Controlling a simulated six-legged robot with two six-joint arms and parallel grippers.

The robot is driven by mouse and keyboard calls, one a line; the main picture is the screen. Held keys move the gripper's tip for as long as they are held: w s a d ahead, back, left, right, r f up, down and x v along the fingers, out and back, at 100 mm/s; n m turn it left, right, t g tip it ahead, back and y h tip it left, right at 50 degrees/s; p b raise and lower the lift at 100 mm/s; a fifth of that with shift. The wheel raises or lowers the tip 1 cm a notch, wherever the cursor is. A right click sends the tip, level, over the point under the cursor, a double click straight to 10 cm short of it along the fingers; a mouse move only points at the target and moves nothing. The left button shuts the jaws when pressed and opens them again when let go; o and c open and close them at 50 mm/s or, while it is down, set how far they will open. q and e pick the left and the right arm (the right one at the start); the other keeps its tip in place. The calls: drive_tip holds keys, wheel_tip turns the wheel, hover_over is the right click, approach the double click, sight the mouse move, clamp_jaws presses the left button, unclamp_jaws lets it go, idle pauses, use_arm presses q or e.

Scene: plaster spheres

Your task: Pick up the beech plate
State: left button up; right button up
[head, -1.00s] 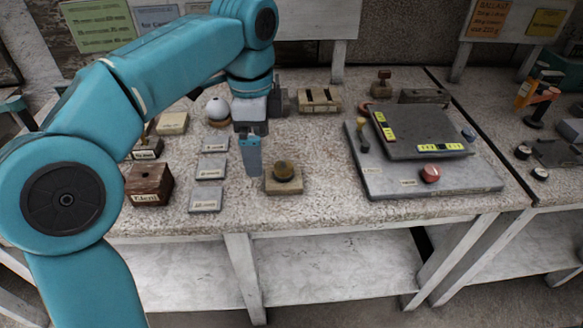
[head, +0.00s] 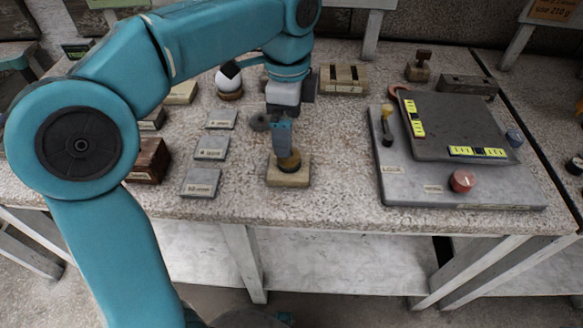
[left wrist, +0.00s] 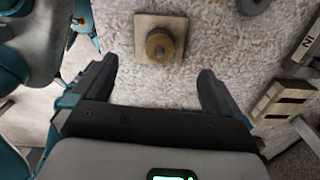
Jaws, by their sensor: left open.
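A small square pale wooden plate (head: 302,178), which I take for the beech plate, lies near the table's front edge. A round brown-brass piece (head: 289,164) sits on it. In the left wrist view the plate (left wrist: 143,49) is at the top centre, with the round piece (left wrist: 160,46) on it. My left gripper (head: 287,152) points down and overlaps the plate's back part in the head view. In the left wrist view it (left wrist: 157,68) is open and empty, its fingertips wide apart and the plate just beyond them. Whether it touches anything is unclear. My right gripper is out of view.
Several grey labelled plates (head: 212,148) lie in a row to the left, by a dark red box (head: 152,160). A white ball (head: 228,77) and a slotted wooden block (head: 343,79) stand behind. A large grey slab (head: 450,188) fills the right side.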

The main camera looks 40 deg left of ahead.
sight(288, 160)
use_arm(q)
wheel_tip(288, 160, down, 5)
drive_tip(key=shift+s+f+b, duration=0.1)
drive_tip(key=shift+b, duration=0.45)
wheel_tip(288, 160, down, 5)
drive_tip(key=shift+f+b, duration=0.1)
drive_tip(key=shift+b, duration=0.7)
drive_tip(key=c, duration=0.7)
drive_tip(key=shift+c, duration=0.4)
